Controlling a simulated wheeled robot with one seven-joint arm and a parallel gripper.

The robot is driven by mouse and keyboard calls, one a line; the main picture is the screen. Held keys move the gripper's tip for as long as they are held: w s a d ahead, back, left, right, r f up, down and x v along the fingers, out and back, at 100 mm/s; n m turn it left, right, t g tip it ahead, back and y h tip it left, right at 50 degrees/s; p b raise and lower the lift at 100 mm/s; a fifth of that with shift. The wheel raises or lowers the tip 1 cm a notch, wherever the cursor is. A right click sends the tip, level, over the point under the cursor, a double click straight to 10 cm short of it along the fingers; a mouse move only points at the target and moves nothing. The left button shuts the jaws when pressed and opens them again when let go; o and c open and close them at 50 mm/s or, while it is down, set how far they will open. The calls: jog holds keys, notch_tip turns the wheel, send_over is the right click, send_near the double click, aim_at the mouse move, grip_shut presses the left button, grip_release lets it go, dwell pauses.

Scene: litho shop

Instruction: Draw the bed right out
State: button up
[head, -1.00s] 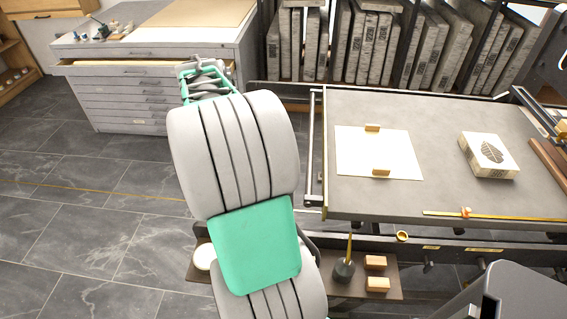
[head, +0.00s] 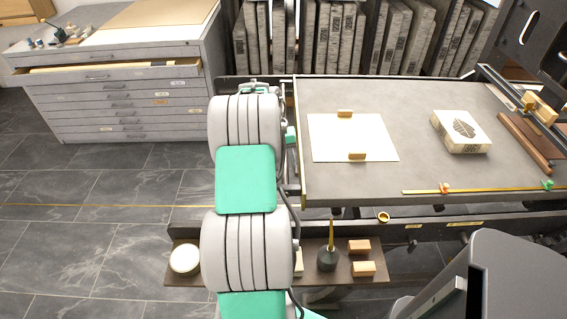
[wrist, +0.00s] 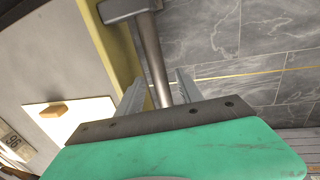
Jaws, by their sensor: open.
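The press bed (head: 400,174) is a flat grey slab at the right of the head view. It also fills the left of the wrist view (wrist: 40,70), with a yellowish edge. A metal handle bar (wrist: 156,62) runs along the bed's left end, fixed by a bracket (wrist: 125,10). My gripper (wrist: 159,78) is open, with one finger on each side of the bar. I cannot tell whether either finger touches it. In the head view my arm hides the gripper and most of the bar.
A sheet of paper (head: 330,140) and a block with a leaf print (head: 461,131) lie on the bed. A low shelf (head: 345,283) holds a dark pot (head: 327,260) and small blocks. A drawer cabinet (head: 120,90) stands at the back left. The floor (head: 100,210) left of the bed is clear.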

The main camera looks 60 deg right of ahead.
grip_shut()
dwell(0.3)
dwell(1.1)
